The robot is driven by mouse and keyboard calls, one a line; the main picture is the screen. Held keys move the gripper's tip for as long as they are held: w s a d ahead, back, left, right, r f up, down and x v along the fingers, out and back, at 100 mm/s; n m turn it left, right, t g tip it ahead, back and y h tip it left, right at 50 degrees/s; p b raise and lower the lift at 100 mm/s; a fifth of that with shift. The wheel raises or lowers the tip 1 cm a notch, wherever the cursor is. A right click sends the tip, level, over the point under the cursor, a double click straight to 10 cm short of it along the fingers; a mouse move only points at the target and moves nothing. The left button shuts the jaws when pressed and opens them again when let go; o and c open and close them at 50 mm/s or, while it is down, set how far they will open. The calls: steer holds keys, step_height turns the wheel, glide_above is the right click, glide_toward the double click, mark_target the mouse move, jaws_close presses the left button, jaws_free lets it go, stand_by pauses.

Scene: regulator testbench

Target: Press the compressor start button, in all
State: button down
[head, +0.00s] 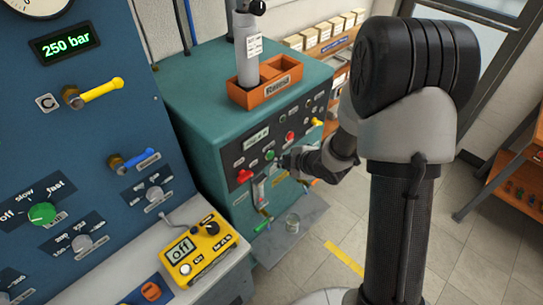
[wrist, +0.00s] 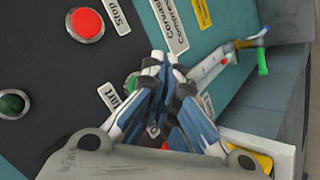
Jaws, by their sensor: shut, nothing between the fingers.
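The compressor cabinet (head: 190,120) is a teal block with a dark control panel on its front. In the wrist view, a green button (wrist: 132,82) shows partly behind my fingers, beside a partly covered label that seems to read "Start". A red button (wrist: 85,25) labelled "Stop" sits up and to its left, and another green button (wrist: 14,103) is at the left edge. My gripper (wrist: 160,62) is shut and empty, its fingertips in front of the panel close to the partly hidden button. I cannot tell whether they touch. The head view shows my gripper (head: 281,161) at the panel.
An orange tray (head: 265,88) holding a grey cylinder is on top. A yellow device (head: 199,251) stands on the left bench.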

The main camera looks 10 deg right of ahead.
steer(key=shift+w, duration=0.1)
stand_by(0.5)
steer(key=shift+w+a, duration=0.25)
steer(key=shift+w+a, duration=0.3)
steer(key=shift+w, duration=0.1)
stand_by(0.8)
steer(key=shift+s+d, duration=0.5)
steer(key=shift+s, duration=0.25)
steer(key=shift+s+d+b, duration=0.25)
steer(key=shift+s+d, duration=0.5)
steer(key=shift+s, duration=0.25)
steer(key=shift+s+d+b, duration=0.2)
steer(key=shift+s+d, duration=0.55)
steer(key=shift+s, duration=0.25)
